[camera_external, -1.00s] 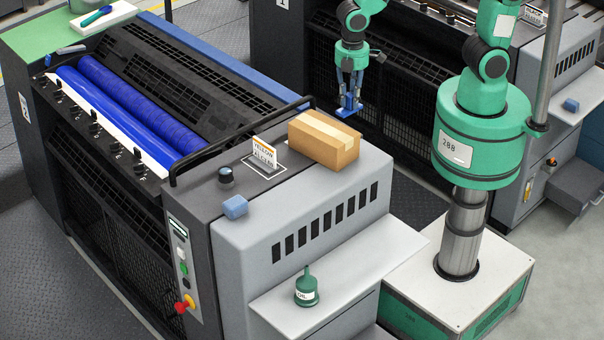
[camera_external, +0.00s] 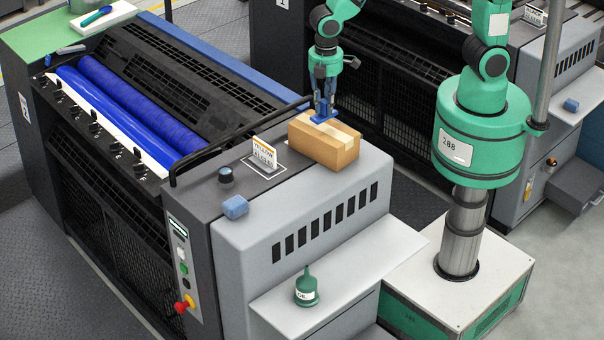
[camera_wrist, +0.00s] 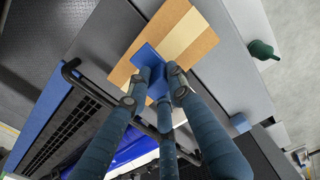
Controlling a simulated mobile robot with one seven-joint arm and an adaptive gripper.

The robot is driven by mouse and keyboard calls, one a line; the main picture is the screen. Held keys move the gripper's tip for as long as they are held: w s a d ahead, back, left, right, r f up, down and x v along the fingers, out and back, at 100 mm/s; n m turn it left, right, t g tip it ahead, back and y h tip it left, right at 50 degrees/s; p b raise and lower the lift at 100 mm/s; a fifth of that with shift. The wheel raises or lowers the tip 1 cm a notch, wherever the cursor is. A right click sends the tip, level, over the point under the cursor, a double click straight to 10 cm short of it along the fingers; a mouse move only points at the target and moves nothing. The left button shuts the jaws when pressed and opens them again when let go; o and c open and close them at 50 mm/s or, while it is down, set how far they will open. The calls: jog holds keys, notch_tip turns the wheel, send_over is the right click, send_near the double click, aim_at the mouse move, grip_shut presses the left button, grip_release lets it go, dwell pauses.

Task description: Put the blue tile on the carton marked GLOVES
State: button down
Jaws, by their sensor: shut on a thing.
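The blue tile (camera_external: 323,118) is held flat between the fingers of my gripper (camera_external: 324,112), which is shut on it. In the wrist view the tile (camera_wrist: 148,58) lies over the lower part of the carton's top, between the fingertips (camera_wrist: 155,82). The brown carton (camera_external: 325,146) with a pale tape strip stands on the grey top at the right end of the machine. It also shows in the wrist view (camera_wrist: 198,45). No GLOVES marking is readable on it. I cannot tell whether the tile touches the carton or is just above it.
A YELLOW card (camera_external: 264,153) and a dark knob (camera_external: 226,175) stand left of the carton, with a blue block (camera_external: 235,207) in front. A black rail (camera_external: 235,143) runs behind them. A green oil bottle (camera_external: 306,287) stands on the lower shelf (camera_external: 345,275), otherwise clear.

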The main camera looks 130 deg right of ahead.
aim_at(325, 114)
jog(key=shift+f, duration=1.75)
jog(key=shift+f, duration=0.15)
jog(key=c, duration=1.6)
grip_release()
jog(key=shift+o, duration=0.2)
notch_tip(325, 114, up, 11)
jog(key=shift+r, duration=0.65)
